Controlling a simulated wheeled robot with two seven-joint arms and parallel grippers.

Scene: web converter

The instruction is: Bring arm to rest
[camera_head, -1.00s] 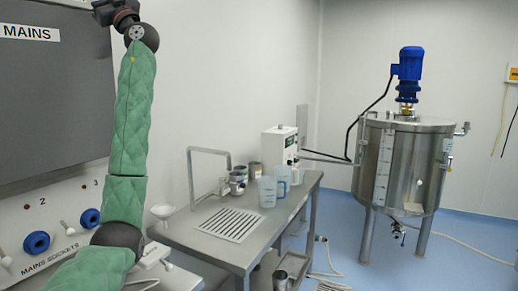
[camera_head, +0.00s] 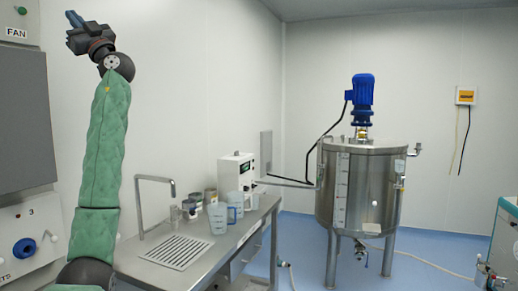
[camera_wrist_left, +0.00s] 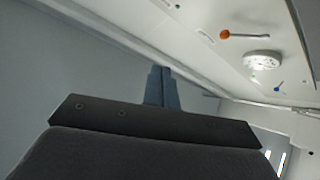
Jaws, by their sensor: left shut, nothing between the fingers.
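My left arm (camera_head: 98,165) stands upright at the left of the head view, in a green quilted sleeve. Its dark left gripper (camera_head: 77,12) is raised at the top left, in front of the pale wall and clear of the bench. In the left wrist view the two blue-grey fingers (camera_wrist_left: 161,88) are together, with nothing between them. They point toward the wall and ceiling. My right gripper is in neither view.
A steel bench (camera_head: 205,258) with cups and a jug (camera_head: 218,217) stands right of the arm. A steel tank (camera_head: 365,190) with a blue motor stands beyond. A grey panel (camera_head: 28,125) is close on the left. Blue floor is open before the tank.

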